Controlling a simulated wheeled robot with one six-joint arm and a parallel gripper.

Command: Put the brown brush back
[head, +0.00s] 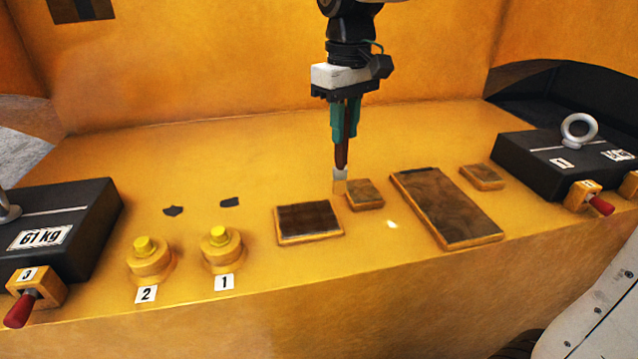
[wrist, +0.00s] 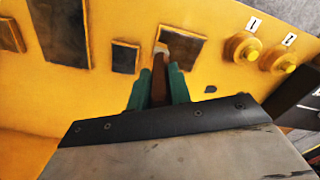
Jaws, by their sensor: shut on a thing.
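The brown brush hangs upright in my gripper (head: 344,137), tip down, in the head view. Its red-brown handle (head: 341,156) shows below the teal fingers, with a pale grey collar and tan bristles (head: 339,187) at the bottom. The bristle tip appears close to the yellow deck, between two framed dark panels; I cannot tell whether it touches. In the wrist view my gripper (wrist: 158,82) is shut on the brush handle (wrist: 158,78), and the pale collar points away. The upper handle is hidden between the fingers. No place is clearly marked for the brush.
Framed dark panels (head: 309,219) (head: 364,194) (head: 446,207) (head: 482,176) sit on the yellow deck (head: 240,145). Yellow knobs (head: 148,258) (head: 221,246) stand front left. Black blocks (head: 65,228) (head: 545,160) flank the deck, with red-handled levers (head: 20,309) (head: 600,205). The back left deck is clear.

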